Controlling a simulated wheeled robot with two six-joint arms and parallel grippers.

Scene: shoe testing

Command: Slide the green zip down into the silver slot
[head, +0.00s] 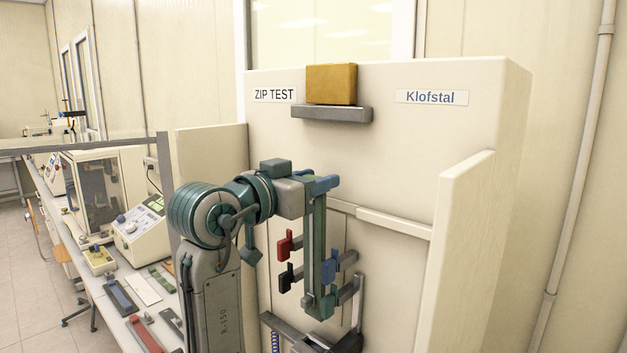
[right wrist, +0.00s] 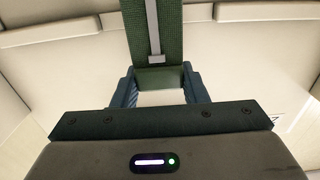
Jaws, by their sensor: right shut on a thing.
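The green zip (head: 314,245) is a long upright strip in front of the test panel, with a grey line down its middle. In the right wrist view the green zip (right wrist: 170,25) runs away from my jaws with a silver zip line on it. My right gripper (head: 323,183) has blue fingers and is at the strip's upper end. The fingers (right wrist: 162,85) are shut on that end. A grey metal upright (head: 358,300) stands right of the strip's lower end; I cannot tell whether it is the silver slot. My left gripper is not in view.
Red (head: 285,245) and black (head: 285,277) tabs stick out left of the strip. A yellow block (head: 331,84) sits on a grey ledge (head: 330,113) above. A pale side wall (head: 465,215) juts out at the right. A bench (head: 120,300) with instruments runs along the left.

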